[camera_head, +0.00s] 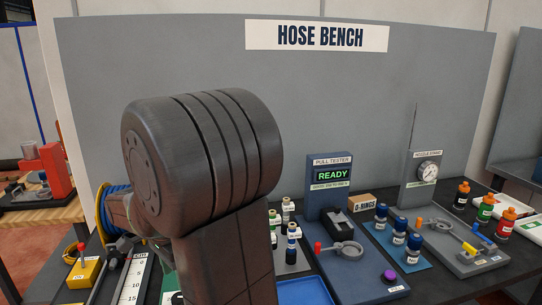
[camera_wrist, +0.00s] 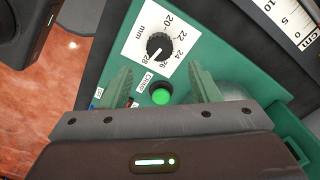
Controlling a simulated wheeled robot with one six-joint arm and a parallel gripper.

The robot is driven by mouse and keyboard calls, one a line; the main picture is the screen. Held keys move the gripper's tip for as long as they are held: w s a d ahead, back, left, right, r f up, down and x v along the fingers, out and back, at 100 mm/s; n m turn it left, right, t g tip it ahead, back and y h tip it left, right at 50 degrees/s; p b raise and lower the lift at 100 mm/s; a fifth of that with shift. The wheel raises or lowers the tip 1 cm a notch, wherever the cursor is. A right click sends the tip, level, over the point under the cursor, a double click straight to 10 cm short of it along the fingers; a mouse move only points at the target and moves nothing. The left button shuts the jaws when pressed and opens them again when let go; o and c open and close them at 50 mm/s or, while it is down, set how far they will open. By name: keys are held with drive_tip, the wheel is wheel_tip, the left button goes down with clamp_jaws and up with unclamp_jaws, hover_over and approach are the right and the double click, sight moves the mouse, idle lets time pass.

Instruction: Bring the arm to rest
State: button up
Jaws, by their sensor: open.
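My gripper (camera_wrist: 160,75) shows in the wrist view with its two green fingers apart and nothing between them. It is over a green crimping unit (camera_wrist: 122,60) with a black dial (camera_wrist: 160,46) marked in mm and a lit green button (camera_wrist: 161,93). The button appears between the fingers; I cannot tell how far below them it is. In the head view my dark arm (camera_head: 200,160) fills the left middle and hides most of the crimping unit and bench behind it. My gripper is not clearly visible there.
A ruler (camera_head: 132,280), a yellow box (camera_head: 84,272) and a coiled hose (camera_head: 103,212) are left of my arm. The pull tester (camera_head: 328,190) reads READY. Blue-capped bottles (camera_head: 398,232), a gauge stand (camera_head: 421,178) and coloured bottles (camera_head: 485,208) stand right. A grey panel (camera_head: 400,90) rises behind.

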wheel_tip(320, 180, down, 8)
drive_tip(key=shift+r, duration=0.1)
idle(0.4)
wheel_tip(320, 180, up, 14)
wheel_tip(320, 180, down, 14)
drive_tip(key=shift+f, duration=0.1)
drive_tip(key=n, duration=1)
drive_tip(key=shift+n, duration=0.3)
drive_tip(key=n, duration=0.9)
drive_tip(key=shift+n, duration=0.3)
